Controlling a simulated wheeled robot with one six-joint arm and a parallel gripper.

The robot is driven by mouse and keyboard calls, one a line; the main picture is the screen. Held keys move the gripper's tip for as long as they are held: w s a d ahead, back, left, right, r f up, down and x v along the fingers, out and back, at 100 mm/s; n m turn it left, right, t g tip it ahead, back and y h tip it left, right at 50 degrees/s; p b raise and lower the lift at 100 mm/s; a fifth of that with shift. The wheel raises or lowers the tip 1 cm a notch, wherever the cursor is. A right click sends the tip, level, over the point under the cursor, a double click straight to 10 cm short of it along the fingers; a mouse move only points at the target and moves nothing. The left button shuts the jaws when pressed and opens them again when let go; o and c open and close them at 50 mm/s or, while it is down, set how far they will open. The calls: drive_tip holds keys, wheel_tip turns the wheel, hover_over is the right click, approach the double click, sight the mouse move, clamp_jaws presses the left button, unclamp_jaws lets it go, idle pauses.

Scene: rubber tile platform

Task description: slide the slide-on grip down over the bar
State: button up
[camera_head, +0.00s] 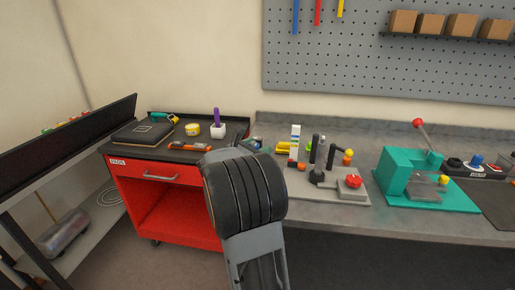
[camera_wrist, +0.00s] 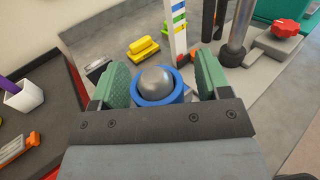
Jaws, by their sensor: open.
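In the wrist view, a blue ring (camera_wrist: 160,97) surrounds a grey rounded knob (camera_wrist: 156,82), seen nearly end-on. They look like the slide-on grip and the bar's end, but I cannot tell for sure, nor how far one is over the other. My gripper (camera_wrist: 163,76) is open, with one green pad on each side of the blue ring. A gap shows at the right pad; contact at the left pad is unclear. In the head view my own wrist hides this spot, and only a bit of my gripper (camera_head: 257,145) shows beyond it.
A grey fixture base (camera_head: 325,190) with dark posts and a red knob (camera_head: 354,181) stands on the bench, right of my gripper. A striped upright (camera_wrist: 178,30) and yellow block (camera_wrist: 143,48) are just beyond. A teal press (camera_head: 410,177) stands farther right, a red cart (camera_head: 165,200) left.

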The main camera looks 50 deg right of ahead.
drive_tip(key=w+a, duration=0.1)
drive_tip(key=a, duration=1.2)
drive_tip(key=shift+w+a, duration=0.2)
drive_tip(key=shift+a, duration=0.2)
